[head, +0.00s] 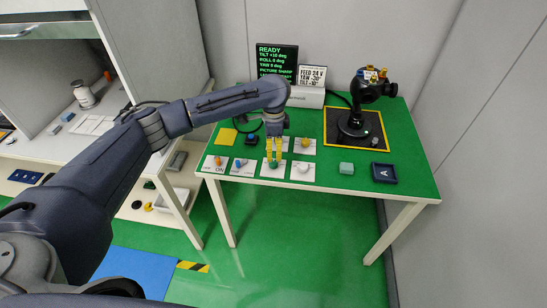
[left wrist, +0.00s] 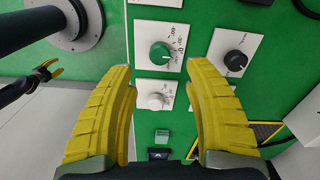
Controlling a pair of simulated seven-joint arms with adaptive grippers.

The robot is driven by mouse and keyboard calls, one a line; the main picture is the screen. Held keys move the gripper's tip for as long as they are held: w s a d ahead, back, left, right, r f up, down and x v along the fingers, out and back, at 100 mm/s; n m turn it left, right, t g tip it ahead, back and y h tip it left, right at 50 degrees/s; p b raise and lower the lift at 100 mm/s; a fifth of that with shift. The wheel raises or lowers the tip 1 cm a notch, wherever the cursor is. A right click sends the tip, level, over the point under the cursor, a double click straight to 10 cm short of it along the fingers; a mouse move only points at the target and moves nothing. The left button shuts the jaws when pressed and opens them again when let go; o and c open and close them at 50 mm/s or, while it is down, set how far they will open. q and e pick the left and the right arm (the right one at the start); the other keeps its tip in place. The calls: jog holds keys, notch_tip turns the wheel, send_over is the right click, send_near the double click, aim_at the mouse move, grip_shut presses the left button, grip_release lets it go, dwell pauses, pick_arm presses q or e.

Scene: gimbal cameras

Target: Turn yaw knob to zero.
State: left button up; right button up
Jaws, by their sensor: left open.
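A green knob (left wrist: 160,53) on a white scale plate is in the upper middle of the left wrist view. In the head view the green knob (head: 273,164) is mostly hidden under my left gripper (head: 274,158). My left gripper (left wrist: 160,66) is open, its yellow fingers apart around the line to the green knob, with nothing held. I cannot tell whether they touch it. A black knob (left wrist: 235,60) and a white knob (left wrist: 155,101) sit beside it. The plate names are too small to read. My right gripper (left wrist: 51,68) shows small in the wrist view, fingers apart.
A screen (head: 276,62) reads READY with tilt, roll and yaw lines. Orange (head: 218,160) and blue (head: 239,163) knobs stand left.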

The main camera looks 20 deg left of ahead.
aim_at(273, 162)
pick_arm(q)
jog(key=shift+r, duration=2.25)
